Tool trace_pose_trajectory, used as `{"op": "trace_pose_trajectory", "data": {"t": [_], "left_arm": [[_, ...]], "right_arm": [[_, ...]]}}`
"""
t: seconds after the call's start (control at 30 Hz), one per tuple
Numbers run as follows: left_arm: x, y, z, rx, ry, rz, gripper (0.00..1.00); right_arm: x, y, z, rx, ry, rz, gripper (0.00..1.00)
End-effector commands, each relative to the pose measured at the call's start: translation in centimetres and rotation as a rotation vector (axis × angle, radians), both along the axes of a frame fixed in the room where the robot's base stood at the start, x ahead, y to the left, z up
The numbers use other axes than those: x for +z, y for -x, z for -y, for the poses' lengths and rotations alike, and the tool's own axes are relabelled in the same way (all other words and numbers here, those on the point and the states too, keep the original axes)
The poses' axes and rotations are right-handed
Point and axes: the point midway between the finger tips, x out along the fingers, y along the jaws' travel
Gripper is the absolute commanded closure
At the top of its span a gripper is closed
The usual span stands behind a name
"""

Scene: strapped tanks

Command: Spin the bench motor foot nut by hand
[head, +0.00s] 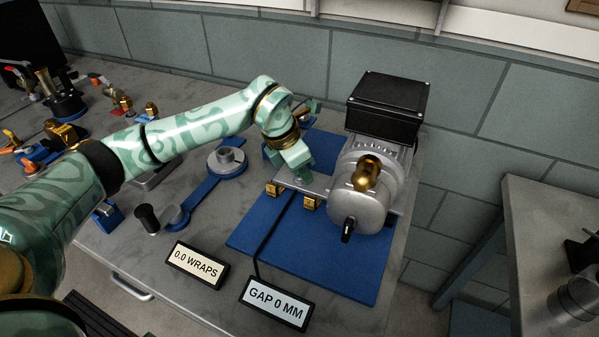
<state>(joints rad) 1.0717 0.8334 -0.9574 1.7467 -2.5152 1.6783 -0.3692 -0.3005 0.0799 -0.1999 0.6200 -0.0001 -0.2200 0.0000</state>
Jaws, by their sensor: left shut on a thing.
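The bench motor (362,185) stands on a blue mat (340,276) at the right of the bench. It has a silver body, a black box (389,108) on top and a brass part (368,173) in front. Two brass blocks sit by its left foot; one is the front block (311,203), the other is further left (272,190). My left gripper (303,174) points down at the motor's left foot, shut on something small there. The fingers hide what they hold, likely the foot nut. My right gripper is not in view.
A sign reading "0.0 WRAPS" (197,265) and one reading "GAP 0 MM" (275,303) stand at the front. A blue wrench-like tool (190,207) with a grey round piece lies left. Valves and fittings crowd the far left. A second bench (545,225) is at right.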

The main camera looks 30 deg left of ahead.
Motion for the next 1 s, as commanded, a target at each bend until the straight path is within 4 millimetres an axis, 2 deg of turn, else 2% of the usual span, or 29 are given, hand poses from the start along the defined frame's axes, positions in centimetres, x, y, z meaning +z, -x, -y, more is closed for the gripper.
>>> {"op": "trace_pose_trajectory", "data": {"t": [0.1,0.3,0.73,1.0], "left_arm": [[0.3,0.1,0.0,0.078,0.000,0.002,1.00],[0.2,0.0,0.0,0.174,0.000,0.001,1.00],[0.1,0.0,0.0,0.213,0.000,0.000,1.00],[0.4,0.0,0.0,0.396,0.000,0.002,1.00]], "right_arm": [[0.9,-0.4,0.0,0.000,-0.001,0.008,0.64],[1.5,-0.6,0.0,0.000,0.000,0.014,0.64],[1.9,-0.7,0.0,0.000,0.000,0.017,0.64],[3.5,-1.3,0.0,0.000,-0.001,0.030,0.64]]}}
